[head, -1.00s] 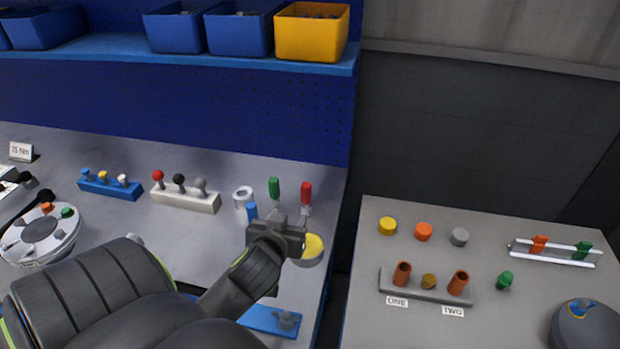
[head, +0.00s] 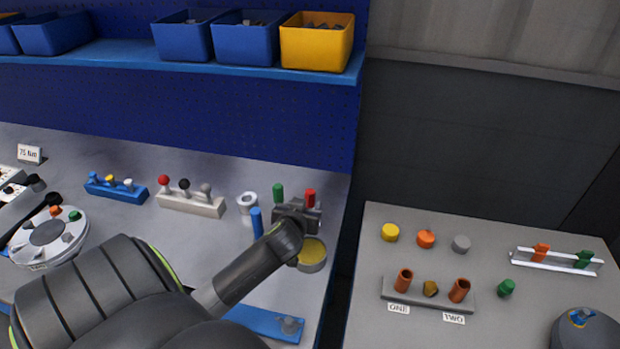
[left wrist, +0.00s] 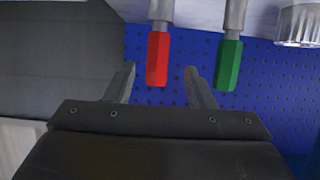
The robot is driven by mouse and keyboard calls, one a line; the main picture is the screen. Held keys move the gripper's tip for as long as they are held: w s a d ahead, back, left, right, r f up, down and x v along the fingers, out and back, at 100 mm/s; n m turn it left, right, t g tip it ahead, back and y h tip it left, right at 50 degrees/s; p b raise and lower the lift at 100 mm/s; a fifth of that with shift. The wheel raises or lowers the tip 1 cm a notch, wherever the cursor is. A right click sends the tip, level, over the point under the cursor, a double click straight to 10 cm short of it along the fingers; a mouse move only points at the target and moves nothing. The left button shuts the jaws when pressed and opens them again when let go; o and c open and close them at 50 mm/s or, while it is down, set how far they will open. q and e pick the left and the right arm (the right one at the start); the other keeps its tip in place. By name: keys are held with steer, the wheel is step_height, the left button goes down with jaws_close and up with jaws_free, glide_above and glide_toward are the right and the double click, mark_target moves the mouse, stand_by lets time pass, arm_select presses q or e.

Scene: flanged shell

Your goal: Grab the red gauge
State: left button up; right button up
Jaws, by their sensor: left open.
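The red gauge (head: 310,197) stands upright near the right edge of the grey bench in the head view; my left gripper hides its lower part. The green gauge (head: 278,192) stands just left of it. My left gripper (head: 297,212) is open and close in front of both. In the left wrist view the red gauge (left wrist: 158,60), a red hexagonal handle on a grey shaft, lies between the two spread fingers of my gripper (left wrist: 160,84), with no clear contact. The green gauge (left wrist: 228,65) is beyond the right finger there. My right gripper is out of view.
A blue upright piece (head: 256,222) and a white ring (head: 247,202) stand left of the gripper. A yellow-topped round piece (head: 312,252) is just below it. A blue shelf (head: 200,66) with bins is above. A second grey table (head: 365,290) stands right, across a gap.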

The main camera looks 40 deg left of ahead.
mark_target(309, 201)
arm_select(q)
steer(key=shift+p+x, duration=0.55)
steer(key=shift+x, duration=2)
steer(key=shift+d, duration=0.15)
steer(key=shift+w+r, duration=0.1)
jaws_close()
